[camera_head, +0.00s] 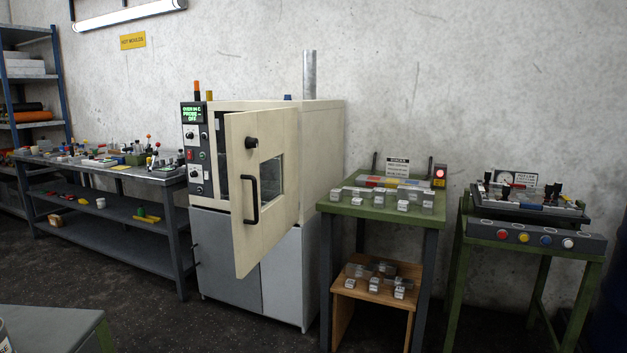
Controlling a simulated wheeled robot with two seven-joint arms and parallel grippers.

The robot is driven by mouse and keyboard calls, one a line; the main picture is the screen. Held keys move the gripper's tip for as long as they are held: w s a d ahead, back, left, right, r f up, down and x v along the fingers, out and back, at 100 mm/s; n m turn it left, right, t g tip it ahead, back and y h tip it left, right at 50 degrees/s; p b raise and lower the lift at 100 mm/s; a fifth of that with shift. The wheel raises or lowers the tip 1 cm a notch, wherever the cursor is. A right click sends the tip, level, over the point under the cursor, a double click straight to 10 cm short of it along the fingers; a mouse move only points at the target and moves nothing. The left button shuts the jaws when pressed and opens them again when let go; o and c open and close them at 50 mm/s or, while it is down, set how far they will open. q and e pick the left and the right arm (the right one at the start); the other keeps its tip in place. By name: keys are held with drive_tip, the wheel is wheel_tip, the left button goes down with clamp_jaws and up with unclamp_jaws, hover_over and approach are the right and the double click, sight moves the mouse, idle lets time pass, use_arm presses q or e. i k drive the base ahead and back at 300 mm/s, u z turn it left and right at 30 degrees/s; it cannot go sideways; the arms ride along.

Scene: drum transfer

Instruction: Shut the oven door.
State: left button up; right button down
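The oven (317,130) is a cream cabinet on a grey base, standing against the wall near the middle of the view. Its door (247,222) is cream with a small window and stands open, swung out toward me. A black handle (252,202) is on the door's outer face, with a dark knob (251,143) above it. A dark gap into the oven shows left of the door; the door hides most of the inside. The control panel (194,150) with a green display is on the oven's left side. Neither of my grippers is in view.
A long metal bench (110,218) with many small items stands left of the oven. A green table (330,206) with clear blocks stands close on its right, with a wooden stool (352,300) below. Another green stand (478,235) is farther right. A grey-topped table corner (50,322) is at lower left.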

sight(257, 229)
drive_tip(key=z, duration=0.15)
drive_tip(key=k, duration=0.35)
drive_tip(key=z, duration=1.05)
drive_tip(key=i, duration=0.7)
drive_tip(key=u, duration=0.9)
drive_tip(key=i, duration=1.3)
drive_tip(key=u, duration=1.2)
